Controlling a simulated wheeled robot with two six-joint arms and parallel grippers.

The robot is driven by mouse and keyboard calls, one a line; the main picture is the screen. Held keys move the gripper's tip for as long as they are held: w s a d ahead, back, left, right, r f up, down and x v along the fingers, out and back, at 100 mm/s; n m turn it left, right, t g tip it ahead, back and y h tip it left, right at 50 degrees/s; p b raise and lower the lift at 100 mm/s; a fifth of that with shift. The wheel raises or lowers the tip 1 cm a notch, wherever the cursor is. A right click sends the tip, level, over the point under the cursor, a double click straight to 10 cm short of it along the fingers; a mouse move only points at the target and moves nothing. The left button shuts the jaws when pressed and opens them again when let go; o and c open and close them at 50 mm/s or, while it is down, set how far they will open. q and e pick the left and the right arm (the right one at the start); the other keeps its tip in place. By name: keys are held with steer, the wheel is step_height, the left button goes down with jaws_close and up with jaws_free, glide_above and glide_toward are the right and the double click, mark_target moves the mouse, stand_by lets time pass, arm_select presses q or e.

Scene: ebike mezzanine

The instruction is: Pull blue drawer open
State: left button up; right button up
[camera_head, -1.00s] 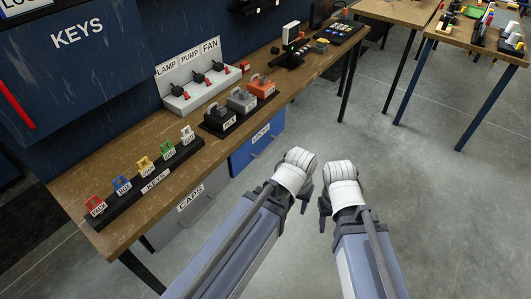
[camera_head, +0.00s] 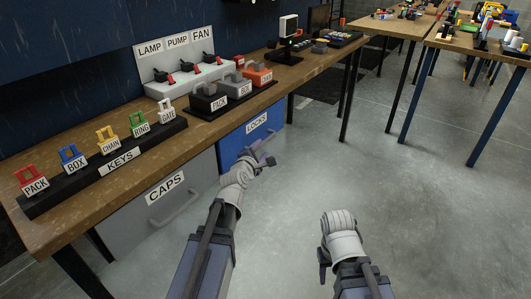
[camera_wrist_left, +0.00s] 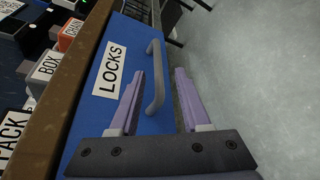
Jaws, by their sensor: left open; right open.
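The blue drawer (camera_head: 233,144) labelled LOCKS is under the bench and looks closed. Its front also shows in the left wrist view (camera_wrist_left: 88,125), with a grey bar handle (camera_wrist_left: 156,80) on it. My left gripper (camera_head: 268,150) is in front of the drawer, close to the handle. In the left wrist view the open fingers (camera_wrist_left: 158,98) point along the drawer front, and the handle lies between them. I cannot tell whether either finger touches it. My right gripper (camera_head: 325,268) hangs over clear floor, away from the drawer; its fingers are mostly hidden.
A grey CAPS drawer (camera_head: 137,213) sits left of the blue one. The wooden bench (camera_head: 150,147) above holds a KEYS rack (camera_head: 75,181), padlocks and a switch panel (camera_head: 181,78). Table legs stand at right. The floor before the drawers is clear.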

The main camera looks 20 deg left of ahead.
mark_target(264, 143)
arm_select(q)
steer(key=shift+a, duration=0.25)
steer(key=shift+b+x, duration=0.75)
steer(key=shift+x, duration=3.25)
steer(key=shift+r, duration=0.1)
jaws_close()
